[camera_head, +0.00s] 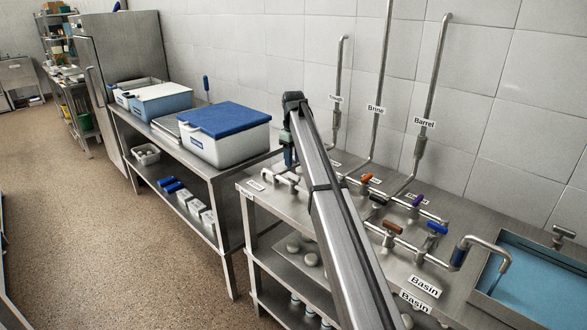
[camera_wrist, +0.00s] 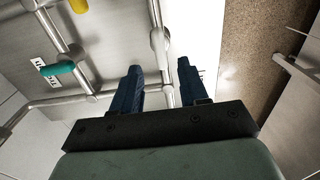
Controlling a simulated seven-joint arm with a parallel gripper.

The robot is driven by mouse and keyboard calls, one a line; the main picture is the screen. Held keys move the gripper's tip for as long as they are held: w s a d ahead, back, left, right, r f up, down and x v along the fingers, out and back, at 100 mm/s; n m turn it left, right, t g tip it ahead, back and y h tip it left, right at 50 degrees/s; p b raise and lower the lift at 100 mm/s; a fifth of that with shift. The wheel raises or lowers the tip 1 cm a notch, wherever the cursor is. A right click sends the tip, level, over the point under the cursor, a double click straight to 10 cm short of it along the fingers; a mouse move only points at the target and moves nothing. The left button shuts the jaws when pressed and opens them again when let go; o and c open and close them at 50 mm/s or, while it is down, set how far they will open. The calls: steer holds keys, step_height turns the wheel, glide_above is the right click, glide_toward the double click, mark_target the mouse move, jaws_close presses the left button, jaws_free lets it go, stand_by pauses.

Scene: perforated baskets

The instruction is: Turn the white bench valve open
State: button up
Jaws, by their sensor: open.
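A white valve (camera_head: 284,178) sits on pipework at the left end of the steel bench, near the bench's front edge. My gripper (camera_head: 289,163) hangs just above it in the head view, pointing down; its fingertips are small and partly merge with the valve there. In the wrist view my gripper (camera_wrist: 161,69) is open, its two dark blue fingers apart with nothing held between them. A pale fitting (camera_wrist: 160,38) that looks like the white valve lies just beyond the fingertips, roughly between them. I cannot tell whether the fingers touch it.
A teal-handled valve (camera_wrist: 57,69) and a yellow handle (camera_wrist: 79,5) are left of the fingers. Orange (camera_head: 371,178), purple (camera_head: 417,200) and blue (camera_head: 437,228) handles lie along the bench, with a basin (camera_head: 530,290) at right. Wall pipes (camera_head: 430,100) rise behind.

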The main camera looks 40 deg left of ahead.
mark_target(294, 174)
step_height(294, 174, up, 8)
stand_by(0.4)
steer(key=shift+f, duration=0.1)
